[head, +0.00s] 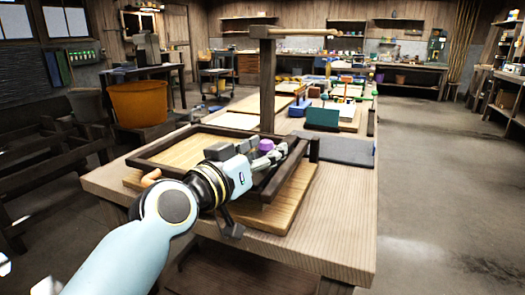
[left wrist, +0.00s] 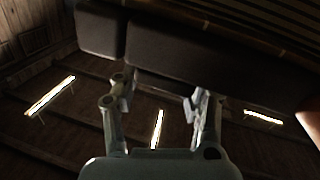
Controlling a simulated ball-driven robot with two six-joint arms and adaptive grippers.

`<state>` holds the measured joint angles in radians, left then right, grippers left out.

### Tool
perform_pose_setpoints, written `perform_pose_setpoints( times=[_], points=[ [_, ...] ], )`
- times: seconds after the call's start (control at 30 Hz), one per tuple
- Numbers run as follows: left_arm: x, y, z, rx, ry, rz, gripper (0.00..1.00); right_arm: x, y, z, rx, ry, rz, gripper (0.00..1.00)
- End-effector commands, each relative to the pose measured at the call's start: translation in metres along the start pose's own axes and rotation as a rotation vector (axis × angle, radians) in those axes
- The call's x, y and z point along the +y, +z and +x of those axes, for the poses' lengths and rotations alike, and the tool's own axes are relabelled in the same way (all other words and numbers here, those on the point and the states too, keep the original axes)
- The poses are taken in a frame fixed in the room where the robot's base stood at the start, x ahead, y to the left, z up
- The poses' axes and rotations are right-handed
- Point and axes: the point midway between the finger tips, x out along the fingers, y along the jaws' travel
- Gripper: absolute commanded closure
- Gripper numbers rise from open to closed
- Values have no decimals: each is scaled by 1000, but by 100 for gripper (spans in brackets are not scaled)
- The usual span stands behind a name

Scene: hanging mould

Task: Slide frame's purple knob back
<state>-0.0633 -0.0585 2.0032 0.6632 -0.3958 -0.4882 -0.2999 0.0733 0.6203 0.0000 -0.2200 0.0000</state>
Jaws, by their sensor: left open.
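In the head view, a dark wooden frame (head: 170,141) lies over a pale wooden board on the bench. The purple knob (head: 266,145) shows just beyond my left gripper, near the frame's right part. My left gripper (head: 276,155) reaches over the frame from the left, its fingers beside the knob. It is open, and I cannot tell whether it touches the knob. In the left wrist view, the gripper's fingers (left wrist: 160,105) stand apart below dark blocks (left wrist: 200,55). The knob does not show there. My right gripper is not in view.
A dark post (head: 267,85) with a wooden crossbar (head: 290,32) rises behind the frame. A green block (head: 322,118) and several small items stand farther back. An orange bucket (head: 138,103) stands left of the bench.

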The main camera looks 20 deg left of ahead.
Motion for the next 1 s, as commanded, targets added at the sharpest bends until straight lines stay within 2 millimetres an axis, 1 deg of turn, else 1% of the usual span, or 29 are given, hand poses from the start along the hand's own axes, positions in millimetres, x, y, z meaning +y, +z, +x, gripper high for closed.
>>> perform_pose_setpoints(
  times=[0.27,0.4,0.47,0.8,0.9,1.0],
  points=[
    [0,0,0,1,-1,2,47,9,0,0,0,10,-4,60],
    [-1,1,-8,-1,-2,3,47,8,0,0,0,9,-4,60],
    [-1,1,-17,-1,-2,3,47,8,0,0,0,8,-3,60],
    [0,2,-91,-3,0,3,47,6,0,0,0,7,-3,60],
    [0,2,-106,-3,0,3,47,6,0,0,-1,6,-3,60],
    [0,1,-115,-2,1,2,47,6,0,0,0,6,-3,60]
  ],
)
